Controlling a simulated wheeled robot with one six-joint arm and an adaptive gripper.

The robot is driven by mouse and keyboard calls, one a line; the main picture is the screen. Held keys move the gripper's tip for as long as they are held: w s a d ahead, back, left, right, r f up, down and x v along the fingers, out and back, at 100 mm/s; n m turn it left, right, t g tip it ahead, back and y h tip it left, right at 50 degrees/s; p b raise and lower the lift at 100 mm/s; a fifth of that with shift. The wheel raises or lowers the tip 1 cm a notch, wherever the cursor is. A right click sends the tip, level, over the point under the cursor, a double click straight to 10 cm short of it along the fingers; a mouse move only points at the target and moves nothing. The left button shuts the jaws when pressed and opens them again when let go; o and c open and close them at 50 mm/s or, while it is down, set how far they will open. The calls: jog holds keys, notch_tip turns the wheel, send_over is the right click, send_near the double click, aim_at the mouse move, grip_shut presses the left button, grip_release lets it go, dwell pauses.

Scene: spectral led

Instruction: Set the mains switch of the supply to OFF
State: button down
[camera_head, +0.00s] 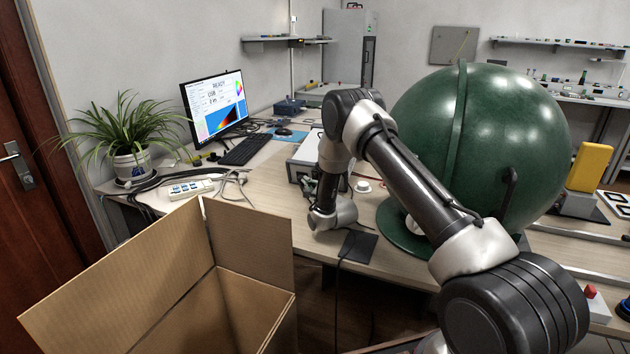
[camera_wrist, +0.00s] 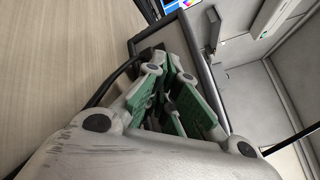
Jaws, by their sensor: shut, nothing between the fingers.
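The supply (camera_head: 303,150), a light grey box with a darker front, stands on the desk, partly hidden behind my arm. My gripper (camera_head: 307,184) is low at its front, near the desk top, and the arm hides part of it. The mains switch cannot be made out; the fingers cover much of the panel. A black cable runs beside the fingers in the wrist view.
A large green sphere (camera_head: 535,120) stands right of my arm. A white power strip (camera_head: 192,188) with cables, a keyboard (camera_head: 245,149) and a monitor (camera_head: 214,105) are left on the desk. An open cardboard box (camera_head: 150,270) stands in front. A dark plate (camera_head: 360,246) lies near the desk edge.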

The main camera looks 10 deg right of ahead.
jog(key=shift+s+a+f, duration=0.1)
jog(key=shift+s+a, duration=0.5)
jog(key=shift+s, duration=0.35)
jog(key=shift+s+a, duration=0.6)
jog(key=shift+s, duration=0.35)
